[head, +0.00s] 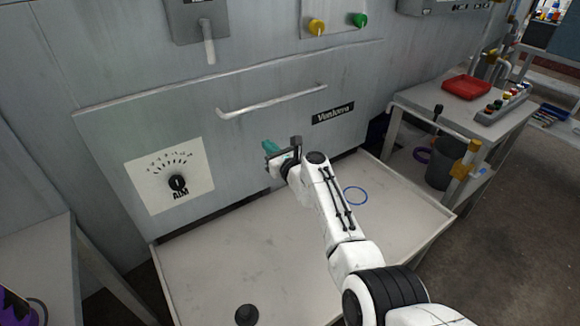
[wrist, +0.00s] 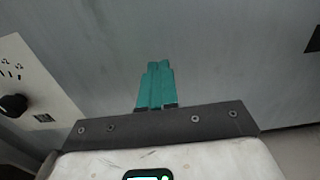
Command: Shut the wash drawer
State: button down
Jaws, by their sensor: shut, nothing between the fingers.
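The grey front panel (head: 240,150) with a pale bar handle (head: 272,102) and a "Ventorra"-like nameplate (head: 333,113) looks like the wash drawer's front. Whether it stands out from the machine is hard to tell. It also fills the wrist view (wrist: 220,60). My gripper (head: 268,147) is shut and empty, its teal fingers together in the wrist view (wrist: 157,72). It is below the handle, pointing at the panel, close to it; I cannot tell whether it touches.
A white rimmed tray (head: 230,250) lies below the panel, with a blue ring (head: 355,195) and a black knob-like piece (head: 246,314). A dial (head: 177,183) is at the panel's left. A side table (head: 450,105) with a red tray (head: 466,88) stands right.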

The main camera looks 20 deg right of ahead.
jog(key=s+d+f+n+g+p, duration=0.25)
jog(key=s+n, duration=0.45)
jog(key=s, duration=0.5)
jog(key=s+d+f+n+g+p, duration=0.1)
jog(key=s+f+n+g+p, duration=0.25)
jog(key=s+n, duration=0.7)
jog(key=s+d+f+n+g+p, duration=0.2)
jog(key=s+f+n+g, duration=0.25)
jog(key=s, duration=1.05)
jog(key=s+d+r+n+g+h, duration=0.1)
jog(key=s+d+n+g+h, duration=0.1)
jog(key=s, duration=0.6)
jog(key=s+d+r+n+g+h, duration=0.1)
jog(key=s+d+r+n+h, duration=0.1)
jog(key=s, duration=0.6)
jog(key=s+d+r+n+g+h+p, duration=0.1)
jog(key=s+d+r+n+g, duration=0.1)
jog(key=s+d+n, duration=0.2)
jog(key=s+n, duration=0.2)
jog(key=s, duration=0.2)
jog(key=shift+s+g+h, duration=0.3)
jog(key=shift+g+h, duration=0.05)
jog(key=shift+h, duration=0.05)
